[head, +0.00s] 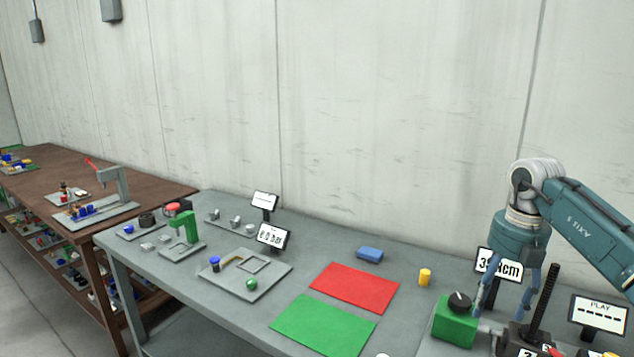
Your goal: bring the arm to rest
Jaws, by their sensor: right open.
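My right gripper (503,306) hangs down at the right of the head view, on a teal arm that comes in from the right edge. Its two blue fingers are apart, with no object visible between them. Beside the fingers a black threaded rod (544,300) stands tilted on a dark base (524,338) with number labels. Whether the fingers touch anything there, I cannot tell. My left gripper is not in view.
A green box with a black knob (455,322) sits left of the gripper. A yellow cylinder (425,277), blue block (369,254), red mat (354,287) and green mat (322,327) lie further left. The air above the mats is free.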

